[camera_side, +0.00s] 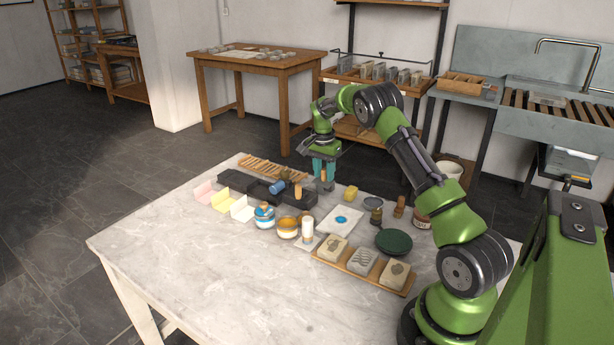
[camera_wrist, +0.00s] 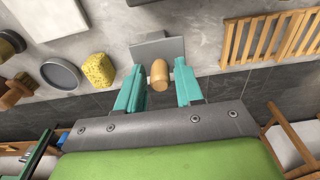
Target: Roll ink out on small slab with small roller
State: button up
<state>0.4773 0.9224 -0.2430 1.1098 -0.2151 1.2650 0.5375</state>
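The small slab (camera_side: 341,219) is a pale plate flat on the table with a blue ink patch at its middle. A pale plate edge at the wrist view's top left is probably the same slab (camera_wrist: 47,17). A blue roller (camera_side: 279,187) rests at the black holders, left of my gripper; I cannot tell its size against any other roller. My gripper (camera_side: 323,178) has teal fingers pointing down beyond the sponge. In the wrist view my gripper (camera_wrist: 160,68) is open around an upright wooden handle (camera_wrist: 158,76), with small gaps either side. A grey plate (camera_wrist: 157,48) is beside that handle.
A yellow sponge (camera_side: 350,193), a grey round dish (camera_side: 373,202), ink tins (camera_side: 264,216), black holders (camera_side: 236,183), a wooden rack (camera_side: 272,167), a green disc (camera_side: 393,241) and a tray of stones (camera_side: 333,263) crowd the table. The front left marble (camera_side: 190,275) is clear.

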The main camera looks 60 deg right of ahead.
aim_at(324, 170)
jog(key=shift+c, duration=0.3)
grip_shut()
jog(key=shift+r, duration=2.5)
